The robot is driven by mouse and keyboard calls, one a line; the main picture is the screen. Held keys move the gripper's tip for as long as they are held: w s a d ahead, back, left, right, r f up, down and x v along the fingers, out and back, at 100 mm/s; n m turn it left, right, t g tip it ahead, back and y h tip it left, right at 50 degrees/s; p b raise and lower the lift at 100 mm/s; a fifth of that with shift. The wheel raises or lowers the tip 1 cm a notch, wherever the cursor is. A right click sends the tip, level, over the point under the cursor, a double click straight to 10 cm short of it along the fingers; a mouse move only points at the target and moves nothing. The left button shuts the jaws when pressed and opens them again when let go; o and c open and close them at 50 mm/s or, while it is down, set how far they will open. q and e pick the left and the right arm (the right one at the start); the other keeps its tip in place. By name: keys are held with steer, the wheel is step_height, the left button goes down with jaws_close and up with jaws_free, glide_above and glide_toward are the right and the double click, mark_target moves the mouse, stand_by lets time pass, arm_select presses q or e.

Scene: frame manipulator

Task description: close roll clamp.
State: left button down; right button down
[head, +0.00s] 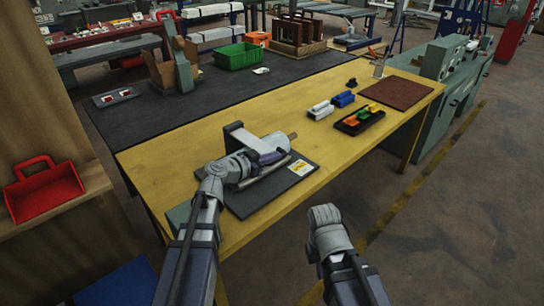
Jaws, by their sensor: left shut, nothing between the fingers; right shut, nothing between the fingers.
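A roll clamp device (236,133) with a light grey upright bracket and a grey cylinder (275,142) sits on a dark base plate (300,181) with a yellow label, near the front edge of the yellow table. My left gripper (248,163) is shut and empty, low in front of the bracket and beside the cylinder. It overlaps the device in the head view, so I cannot tell whether they touch. It hides part of the device. My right gripper (325,213) is shut and empty, off the table's front edge above the floor.
A brown mat (397,93) lies beyond. A green bin (238,55) stands at the back. The table between device and tray is clear.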

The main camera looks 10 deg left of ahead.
arm_select(q)
steer(key=shift+f, duration=0.4)
steer(key=shift+s, duration=0.1)
step_height(320, 180, up, 5)
steer(key=p, duration=0.5)
steer(key=p+v, duration=0.1)
steer(key=v, duration=0.8)
steer(key=shift+s+d+f, duration=0.2)
steer(key=shift+s+f, duration=0.1)
steer(key=shift+s, duration=0.35)
